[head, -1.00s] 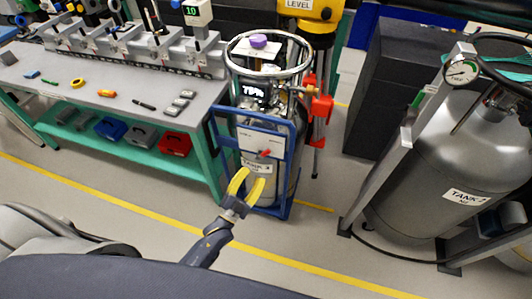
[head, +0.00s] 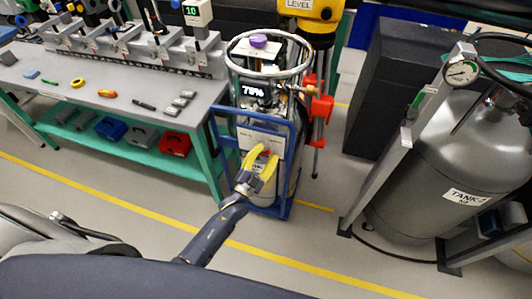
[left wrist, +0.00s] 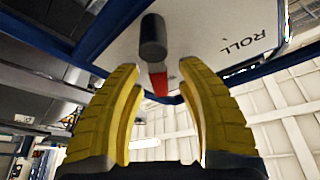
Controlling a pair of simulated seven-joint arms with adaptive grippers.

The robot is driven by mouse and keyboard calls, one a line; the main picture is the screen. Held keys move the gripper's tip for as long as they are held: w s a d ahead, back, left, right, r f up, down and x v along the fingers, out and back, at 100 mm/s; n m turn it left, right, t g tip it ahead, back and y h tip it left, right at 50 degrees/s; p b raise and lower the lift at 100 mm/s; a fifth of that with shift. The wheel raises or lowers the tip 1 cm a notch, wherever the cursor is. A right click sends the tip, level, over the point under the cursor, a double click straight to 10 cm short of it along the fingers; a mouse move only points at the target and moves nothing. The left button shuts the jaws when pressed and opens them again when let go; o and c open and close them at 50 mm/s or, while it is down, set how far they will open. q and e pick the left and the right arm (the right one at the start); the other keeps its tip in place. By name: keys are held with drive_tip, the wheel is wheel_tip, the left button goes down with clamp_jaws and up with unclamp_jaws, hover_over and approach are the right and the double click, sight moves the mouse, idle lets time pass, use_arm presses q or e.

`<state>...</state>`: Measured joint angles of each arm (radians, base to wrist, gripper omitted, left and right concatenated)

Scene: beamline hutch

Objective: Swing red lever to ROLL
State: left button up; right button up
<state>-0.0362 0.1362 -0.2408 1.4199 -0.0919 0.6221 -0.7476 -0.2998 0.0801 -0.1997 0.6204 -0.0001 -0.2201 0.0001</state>
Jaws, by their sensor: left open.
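The red lever (head: 266,153) shows small between my left fingertips at the white panel on the blue tank cart (head: 250,137). In the left wrist view the red lever (left wrist: 159,84) hangs by a dark round knob (left wrist: 153,36) on the panel. The word ROLL (left wrist: 240,46) is printed on the panel to the right of the knob. My left gripper (head: 262,154) has yellow fingers and is open, one finger on each side of the lever. Whether either finger touches it I cannot tell. My right gripper is not in view.
A silver tank labelled TANK-2 (head: 466,195) in a frame stands to the right. A workbench (head: 60,92) with small tools stands to the left. A yellow instrument (head: 308,22) stands behind the cart. The floor before the cart is clear.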

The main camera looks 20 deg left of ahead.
sight(251, 140)
use_arm(q)
clamp_jaws()
